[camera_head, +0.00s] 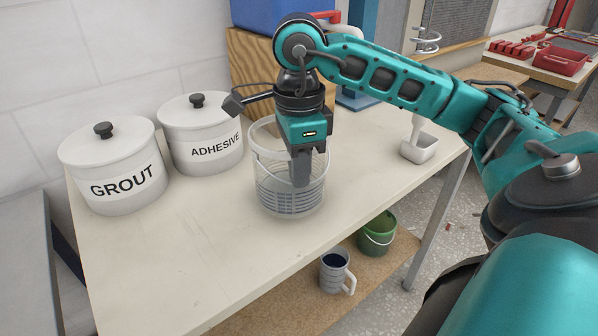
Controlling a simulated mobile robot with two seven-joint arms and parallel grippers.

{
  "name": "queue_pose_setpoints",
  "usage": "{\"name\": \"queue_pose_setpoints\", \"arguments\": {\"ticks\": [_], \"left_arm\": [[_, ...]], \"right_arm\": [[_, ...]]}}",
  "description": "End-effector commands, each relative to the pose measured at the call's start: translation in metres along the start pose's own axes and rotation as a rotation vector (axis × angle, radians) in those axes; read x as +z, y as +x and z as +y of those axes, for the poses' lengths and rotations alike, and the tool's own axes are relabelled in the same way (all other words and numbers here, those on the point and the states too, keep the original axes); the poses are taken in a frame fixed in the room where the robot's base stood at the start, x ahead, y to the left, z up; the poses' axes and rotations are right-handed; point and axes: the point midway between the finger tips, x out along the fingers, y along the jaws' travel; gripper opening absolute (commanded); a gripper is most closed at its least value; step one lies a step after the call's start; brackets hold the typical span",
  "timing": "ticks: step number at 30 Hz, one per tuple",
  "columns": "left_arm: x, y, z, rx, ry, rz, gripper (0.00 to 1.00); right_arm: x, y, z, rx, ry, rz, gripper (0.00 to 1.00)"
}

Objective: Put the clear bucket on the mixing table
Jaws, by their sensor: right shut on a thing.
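The clear bucket (272,198) is see-through with ribbed sides. It stands upright on, or just above, the pale table (190,245); I cannot tell if its base touches. My right gripper (302,176) comes down over the bucket from above, with its fingers at the bucket's right side. It is shut on the bucket, though the exact grip on the wall is partly hidden. My left gripper is not in view.
White GROUT (112,190) and ADHESIVE (205,157) canisters stand left of the bucket. A white container (418,149) is at the right. The table's front is clear.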

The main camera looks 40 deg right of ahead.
Motion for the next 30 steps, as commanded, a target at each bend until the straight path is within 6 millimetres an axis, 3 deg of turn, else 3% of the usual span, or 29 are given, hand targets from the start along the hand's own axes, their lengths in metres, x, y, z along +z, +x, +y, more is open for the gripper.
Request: {"name": "queue_pose_setpoints", "arguments": {"ticks": [3, 14, 15, 22, 30], "left_arm": [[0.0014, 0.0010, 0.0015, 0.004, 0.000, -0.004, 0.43], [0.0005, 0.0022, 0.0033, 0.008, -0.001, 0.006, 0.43], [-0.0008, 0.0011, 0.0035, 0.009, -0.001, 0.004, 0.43], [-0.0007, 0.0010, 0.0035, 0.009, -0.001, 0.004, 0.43], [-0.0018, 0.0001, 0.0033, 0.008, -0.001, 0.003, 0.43]], "right_arm": [[-0.0002, 0.0137, 0.0001, -0.002, 0.000, 0.000, 0.00], [0.0002, 0.0181, -0.0002, -0.002, 0.000, -0.002, 0.00], [0.0001, 0.0167, 0.0001, -0.001, -0.001, -0.001, 0.12], [0.0001, 0.0165, 0.0001, 0.000, -0.001, -0.001, 0.34], [0.0001, 0.0146, 0.0001, 0.000, -0.001, -0.001, 0.34]]}}
